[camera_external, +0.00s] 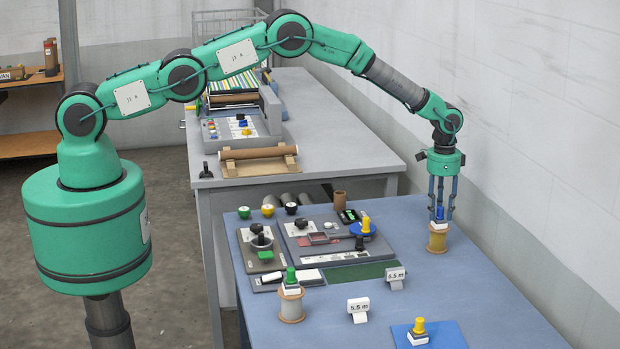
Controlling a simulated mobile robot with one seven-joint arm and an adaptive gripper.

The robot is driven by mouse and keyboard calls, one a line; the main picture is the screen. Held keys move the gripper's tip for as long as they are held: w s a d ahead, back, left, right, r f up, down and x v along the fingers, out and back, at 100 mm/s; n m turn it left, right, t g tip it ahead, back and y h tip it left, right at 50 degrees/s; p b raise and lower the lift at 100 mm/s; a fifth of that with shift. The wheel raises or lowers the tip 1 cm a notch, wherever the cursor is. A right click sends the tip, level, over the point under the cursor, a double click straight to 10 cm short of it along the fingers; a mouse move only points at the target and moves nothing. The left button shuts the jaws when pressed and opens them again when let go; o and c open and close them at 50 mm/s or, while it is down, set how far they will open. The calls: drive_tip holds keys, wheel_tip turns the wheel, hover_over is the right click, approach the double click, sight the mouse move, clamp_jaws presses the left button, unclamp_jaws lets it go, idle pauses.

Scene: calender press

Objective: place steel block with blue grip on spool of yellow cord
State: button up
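The steel block with the blue grip (440,213) is at the right side of the blue table, directly over the spool of yellow cord (437,241). The block looks upright and appears to sit on the spool's top; I cannot make out whether there is a thin gap. My gripper (441,212) points straight down from above, with its fingers around the blue grip. The fingers are small here, and I cannot tell whether they press on the grip or stand slightly apart from it.
A second spool (291,307) bears a green-gripped block (291,278). A yellow-gripped block (418,330) sits on a blue mat (450,338). Length cards (358,308) and (396,277) stand between. A control panel (335,240) with knobs fills the table's back left. A wall runs along the right.

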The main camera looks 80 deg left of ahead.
sight(440, 207)
drive_tip(key=shift+r, duration=0.2)
wheel_tip(440, 207, up, 12)
drive_tip(key=b, duration=0.2)
drive_tip(key=shift+s, duration=0.15)
idle(0.9)
